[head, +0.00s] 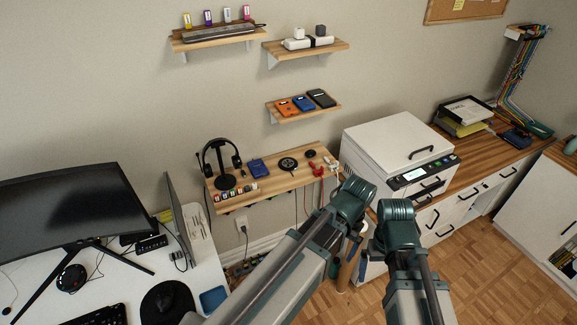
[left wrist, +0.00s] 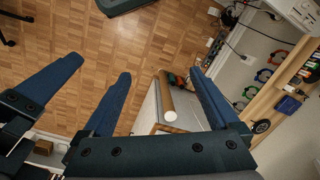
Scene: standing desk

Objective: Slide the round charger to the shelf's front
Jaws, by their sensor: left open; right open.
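The round charger (head: 288,163) is a flat black disc lying on the low wooden shelf (head: 262,191), back from its front edge. In the left wrist view it seems to be the dark disc (left wrist: 262,126) on the shelf at the right. My left gripper (left wrist: 160,73) is open and empty, its two fingers apart over the view of the floor. In the head view its fingers are mostly hidden by my arm. My right gripper (head: 357,237) shows partly, in front of and below the shelf's right end. It is open; neither gripper touches the charger.
Headphones on a stand (head: 222,163), a blue case (head: 258,170), a small black puck (head: 310,154) and red items (head: 317,170) share the shelf. A printer (head: 398,150) stands at the right, a monitor (head: 70,215) at the left. More wall shelves hang above.

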